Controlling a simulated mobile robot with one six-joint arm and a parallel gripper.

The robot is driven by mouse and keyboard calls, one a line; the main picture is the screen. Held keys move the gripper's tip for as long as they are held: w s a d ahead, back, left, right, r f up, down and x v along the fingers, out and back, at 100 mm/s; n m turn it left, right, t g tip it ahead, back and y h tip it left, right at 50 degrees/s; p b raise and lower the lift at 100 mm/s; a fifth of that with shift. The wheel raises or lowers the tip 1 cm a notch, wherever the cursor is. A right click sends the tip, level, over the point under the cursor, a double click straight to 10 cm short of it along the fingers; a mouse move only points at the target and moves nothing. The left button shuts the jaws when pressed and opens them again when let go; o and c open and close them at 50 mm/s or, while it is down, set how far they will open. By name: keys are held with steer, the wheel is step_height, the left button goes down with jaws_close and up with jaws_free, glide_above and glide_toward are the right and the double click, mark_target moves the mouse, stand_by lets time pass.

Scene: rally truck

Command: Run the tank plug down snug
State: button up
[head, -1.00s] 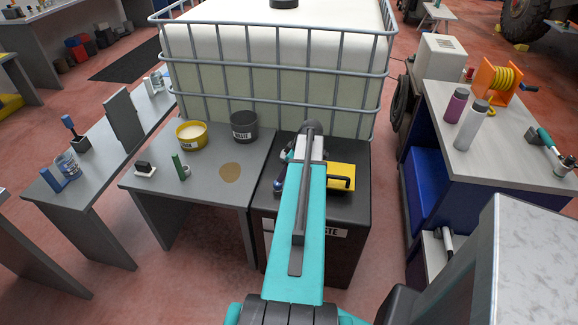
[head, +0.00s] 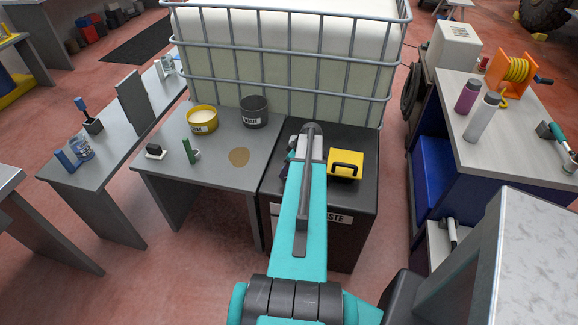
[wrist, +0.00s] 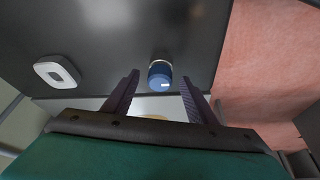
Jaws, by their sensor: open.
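My gripper (wrist: 160,77) is open, its two dark fingers spread apart in the wrist view. A small round blue-topped piece (wrist: 160,70) with a dark rim and a white mark shows at the fingertips, between them in the picture. I cannot tell its depth from the fingers, nor whether it is the tank plug. It is on or above a dark surface (wrist: 110,50). In the head view my arm hides the gripper's tips and this piece. The white caged tank (head: 290,65) stands behind the black waste cabinet (head: 360,195).
A yellow box with a black handle (head: 345,165) sits on the cabinet, right of my arm. Left, a grey table (head: 215,170) holds a yellow tub (head: 202,119), a dark bucket (head: 254,112) and a brown stain (head: 239,157). A pale oval ring (wrist: 57,72) lies left in the wrist view.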

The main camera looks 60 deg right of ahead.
steer(key=c, duration=1.2)
steer(key=shift+a+f+m+b, duration=0.1)
steer(key=shift+m+b, duration=0.4)
steer(key=shift+m+h, duration=0.3)
steer(key=shift+m, duration=0.1)
steer(key=shift+m+b, duration=0.3)
steer(key=shift+b, duration=0.1)
steer(key=shift+a, duration=0.1)
steer(key=shift+m+h, duration=0.3)
steer(key=shift+m, duration=0.2)
steer(key=shift+b, duration=0.35)
